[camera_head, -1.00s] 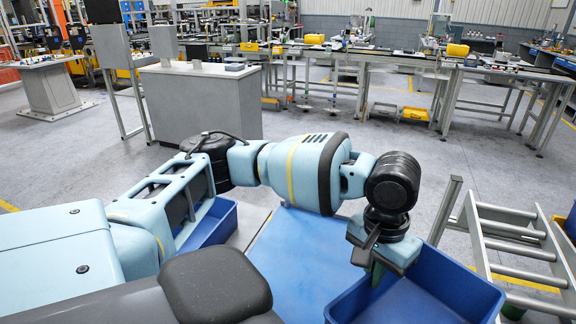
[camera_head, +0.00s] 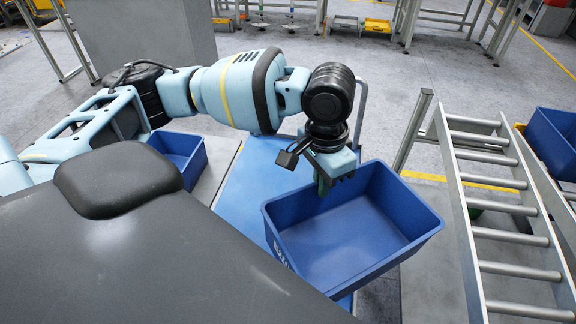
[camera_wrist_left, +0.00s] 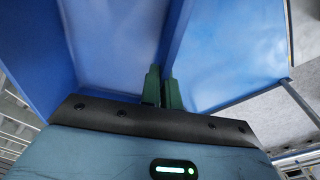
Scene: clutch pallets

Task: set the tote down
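The blue tote (camera_head: 345,240) is an empty, open-topped bin right of centre in the head view. My left gripper (camera_head: 325,182) points down at its far left rim, with the green fingers on the rim wall. In the left wrist view the gripper (camera_wrist_left: 162,90) has its fingers close together, pinching the tote's wall (camera_wrist_left: 176,40). The tote overlaps the right part of a flat blue surface (camera_head: 245,195). Its underside is hidden, so I cannot tell whether it touches anything below. My right gripper is not in view.
A metal ladder-like roller frame (camera_head: 480,190) stands right of the tote. Another blue bin (camera_head: 553,140) is at the far right, and a smaller blue bin (camera_head: 182,152) lies left of the blue surface. A grey cabinet (camera_head: 160,40) stands behind. Open floor lies beyond the tote.

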